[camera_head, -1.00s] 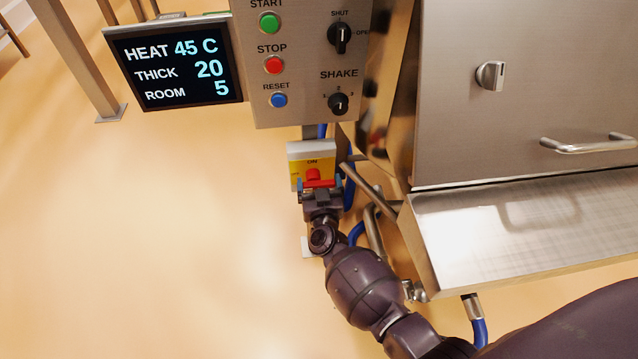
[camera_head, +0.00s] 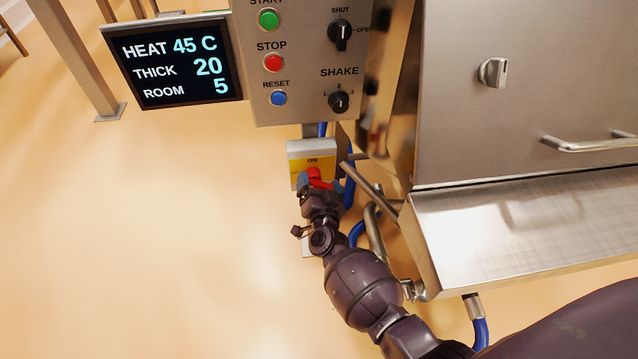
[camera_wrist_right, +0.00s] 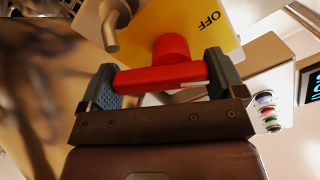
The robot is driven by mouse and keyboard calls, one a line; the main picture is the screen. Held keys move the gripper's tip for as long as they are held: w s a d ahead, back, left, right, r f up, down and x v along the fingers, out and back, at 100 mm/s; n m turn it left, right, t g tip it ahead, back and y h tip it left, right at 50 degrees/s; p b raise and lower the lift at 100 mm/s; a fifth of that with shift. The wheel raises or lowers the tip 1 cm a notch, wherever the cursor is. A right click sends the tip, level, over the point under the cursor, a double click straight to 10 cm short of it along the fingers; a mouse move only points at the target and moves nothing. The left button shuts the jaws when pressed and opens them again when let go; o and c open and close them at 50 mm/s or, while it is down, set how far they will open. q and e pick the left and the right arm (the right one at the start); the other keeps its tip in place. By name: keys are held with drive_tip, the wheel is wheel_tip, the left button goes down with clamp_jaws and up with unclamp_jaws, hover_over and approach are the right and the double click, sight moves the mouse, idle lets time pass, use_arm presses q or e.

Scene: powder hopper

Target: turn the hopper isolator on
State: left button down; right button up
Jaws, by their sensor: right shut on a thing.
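The hopper isolator (camera_head: 312,150) is a small grey box with a yellow face, below the control panel. "ON" shows at the top of its face in the head view, and "OFF" shows on the yellow plate in the right wrist view (camera_wrist_right: 205,22). Its red handle (camera_head: 318,179) is turned a little, sloping down to the right. My right gripper (camera_head: 321,187) is shut on the handle; in the wrist view its two fingers (camera_wrist_right: 160,80) press the ends of the red bar (camera_wrist_right: 160,78). My left gripper is not in view.
The control panel (camera_head: 300,50) with buttons and knobs hangs above the isolator. A display (camera_head: 172,65) is to its left. A steel hopper body (camera_head: 520,90), a pipe (camera_head: 368,178) and a blue hose (camera_head: 350,190) are close on the right.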

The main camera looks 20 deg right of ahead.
drive_tip(key=shift+m, duration=0.5)
drive_tip(key=o, duration=0.7)
drive_tip(key=shift+c, duration=0.2)
drive_tip(key=shift+s+f, duration=0.1)
drive_tip(key=shift+s, duration=0.05)
